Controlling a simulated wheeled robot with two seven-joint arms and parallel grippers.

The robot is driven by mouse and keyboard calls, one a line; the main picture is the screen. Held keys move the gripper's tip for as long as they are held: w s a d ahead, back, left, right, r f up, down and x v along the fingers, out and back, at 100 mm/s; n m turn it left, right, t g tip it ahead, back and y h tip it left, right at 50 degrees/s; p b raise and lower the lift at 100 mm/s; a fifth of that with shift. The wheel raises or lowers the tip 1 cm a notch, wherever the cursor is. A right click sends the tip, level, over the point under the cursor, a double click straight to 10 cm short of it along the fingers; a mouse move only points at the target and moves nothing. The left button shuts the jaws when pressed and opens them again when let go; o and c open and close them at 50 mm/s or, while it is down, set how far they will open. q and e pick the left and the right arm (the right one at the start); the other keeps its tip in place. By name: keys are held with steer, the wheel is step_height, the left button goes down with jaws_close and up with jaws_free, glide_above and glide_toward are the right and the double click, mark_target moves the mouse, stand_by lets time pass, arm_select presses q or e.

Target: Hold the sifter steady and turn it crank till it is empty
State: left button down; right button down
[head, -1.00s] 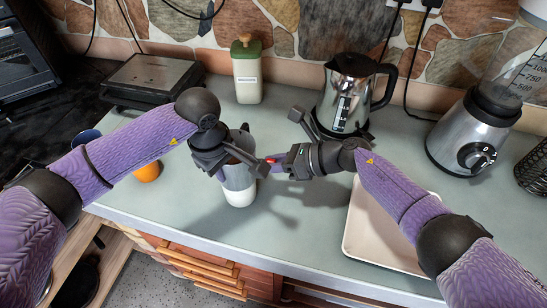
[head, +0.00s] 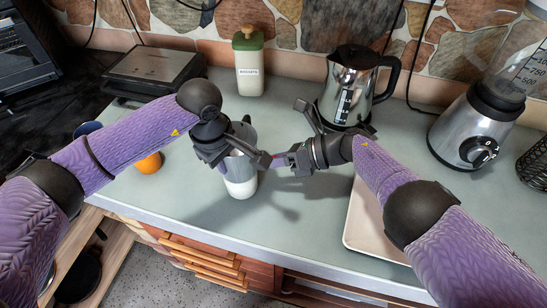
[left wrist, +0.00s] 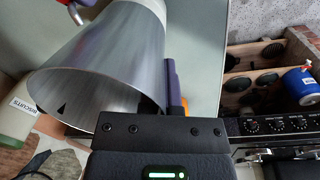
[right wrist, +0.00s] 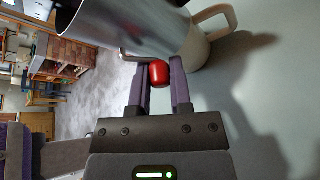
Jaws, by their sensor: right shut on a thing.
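The silver metal sifter (head: 240,167) stands roughly upright at the counter's middle, directly above a cream-white mug (head: 241,188). I cannot tell whether they touch. My left gripper (head: 225,155) is at the sifter's left side and appears shut on it; the grip is mostly hidden behind the metal body, which fills much of the left wrist view (left wrist: 110,60). My right gripper (head: 280,161) is at the sifter's right side, shut on the red crank knob (right wrist: 159,73), which sits between its fingertips. The mug's handle (right wrist: 215,18) shows beyond the sifter. The sifter's contents are not visible.
A kettle (head: 352,85) stands close behind my right gripper. A pale tray (head: 365,235) lies at the front right, and a blender (head: 470,130) stands at the right. An orange (head: 149,163) lies left of the mug. A biscuits canister (head: 249,65) stands at the back.

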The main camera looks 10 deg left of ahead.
steer(key=c, duration=0.5)
jaws_free()
steer(key=shift+c, duration=0.2)
steer(key=shift+d, duration=0.1)
steer(key=v, duration=1.1)
steer(key=shift+d+r, duration=0.15)
steer(key=shift+d, duration=0.25)
